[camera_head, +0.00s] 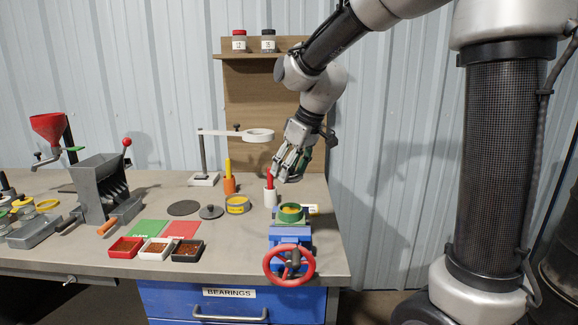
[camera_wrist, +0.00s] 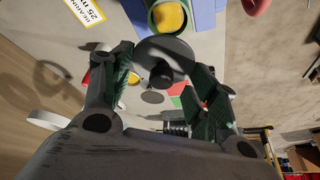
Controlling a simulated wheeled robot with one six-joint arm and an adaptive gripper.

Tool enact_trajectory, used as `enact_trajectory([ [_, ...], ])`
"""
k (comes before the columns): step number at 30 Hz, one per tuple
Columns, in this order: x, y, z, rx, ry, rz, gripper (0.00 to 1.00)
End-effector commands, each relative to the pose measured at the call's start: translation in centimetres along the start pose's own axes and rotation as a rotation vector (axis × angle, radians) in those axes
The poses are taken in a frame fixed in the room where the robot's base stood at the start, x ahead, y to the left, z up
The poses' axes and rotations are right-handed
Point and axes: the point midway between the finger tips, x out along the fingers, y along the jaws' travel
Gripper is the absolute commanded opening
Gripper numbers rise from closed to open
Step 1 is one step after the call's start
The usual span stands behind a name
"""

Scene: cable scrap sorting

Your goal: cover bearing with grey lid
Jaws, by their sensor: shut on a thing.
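My gripper (camera_wrist: 162,62) is shut on a dark grey round lid (camera_wrist: 155,48), with a finger at each side of its rim. The lid's dark knob faces the wrist camera. The bearing (camera_head: 291,209) shows as a green ring with a yellow-orange middle, on the blue vise (camera_head: 290,233). It also shows in the wrist view (camera_wrist: 170,16), uncovered, its lower edge close to the lid in the picture. In the head view my gripper (camera_head: 284,174) is above and behind the vise; the held lid is hard to make out there.
A red marker in a white holder (camera_head: 270,196) stands just left of my gripper. The vise's red handwheel (camera_head: 289,266) projects at the front edge.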

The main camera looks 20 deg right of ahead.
Motion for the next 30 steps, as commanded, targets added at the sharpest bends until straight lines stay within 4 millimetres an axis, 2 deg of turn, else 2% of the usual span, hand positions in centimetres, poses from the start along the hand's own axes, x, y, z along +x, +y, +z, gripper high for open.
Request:
enact_trajectory([
  [30, 7.7, 0.1, 3.2, 0.000, -0.001, 0.000, 0.43],
])
